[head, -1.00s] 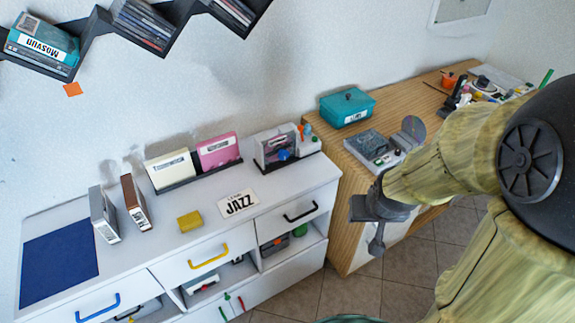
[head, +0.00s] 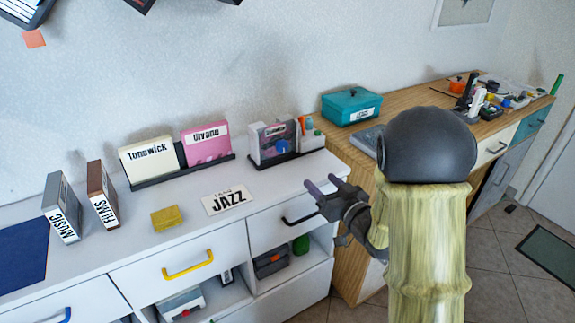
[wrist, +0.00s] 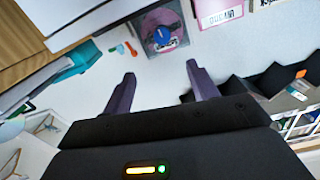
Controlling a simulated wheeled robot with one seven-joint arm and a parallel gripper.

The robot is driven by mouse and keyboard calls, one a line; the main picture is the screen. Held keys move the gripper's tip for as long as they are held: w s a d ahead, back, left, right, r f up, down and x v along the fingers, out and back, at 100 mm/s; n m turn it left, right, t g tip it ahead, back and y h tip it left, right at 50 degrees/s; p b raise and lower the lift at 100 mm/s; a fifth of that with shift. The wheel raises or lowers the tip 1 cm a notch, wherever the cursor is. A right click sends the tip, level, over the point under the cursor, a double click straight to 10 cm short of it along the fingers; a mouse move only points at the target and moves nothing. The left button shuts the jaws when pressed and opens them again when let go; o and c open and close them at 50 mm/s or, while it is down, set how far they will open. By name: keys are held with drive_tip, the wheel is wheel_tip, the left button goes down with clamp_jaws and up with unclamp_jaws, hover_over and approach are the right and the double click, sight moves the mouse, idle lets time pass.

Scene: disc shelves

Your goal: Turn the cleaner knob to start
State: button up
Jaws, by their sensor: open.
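A small upright case-like unit (head: 272,141) with a round blue knob (head: 283,146) on its face stands at the right end of the white cabinet top. I take it for the cleaner, but its label is too small to read. The knob also shows in the wrist view (wrist: 163,40), beyond and roughly between my fingertips. My gripper (head: 323,184) is open and empty, in front of and to the right of the unit, over the cabinet's front right edge. Its purple fingers show apart in the wrist view (wrist: 160,72) and do not touch the knob.
Cream (head: 148,162) and pink (head: 206,145) cases stand left. The wooden desk (head: 420,110) holds a teal box (head: 351,105).

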sight(284, 147)
drive_tip(key=shift+s+a+r, duration=0.1)
idle(0.3)
drive_tip(key=x, duration=1.7)
drive_tip(key=shift+w+a+p, duration=0.1)
drive_tip(key=shift+w+p, duration=0.1)
drive_tip(key=shift+p, duration=0.2)
drive_tip(key=c, duration=1)
